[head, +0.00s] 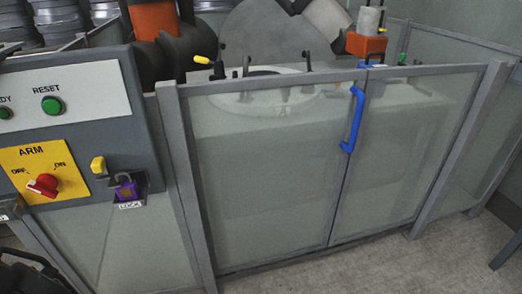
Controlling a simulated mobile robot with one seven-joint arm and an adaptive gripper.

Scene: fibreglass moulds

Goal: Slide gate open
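The gate (270,170) is a clear panel in a grey metal frame, in the middle of the head view. A blue handle (352,120) stands upright near its right edge. The gate's right edge meets the neighbouring clear panel (405,150) with no visible gap, so it looks closed. A blue piece (367,65) sits on the top rail near the handle. A dark part, probably my gripper (28,272), is cut off at the bottom left corner, well away from the handle. Its fingers cannot be made out.
A grey control panel (85,80) stands at the left, with green buttons, a red ARM knob (43,185) and a purple padlock (126,190) at the LOCK holder. Behind the gate are a round white mould (285,98) and orange-black machinery. Bare floor (340,268) lies in front.

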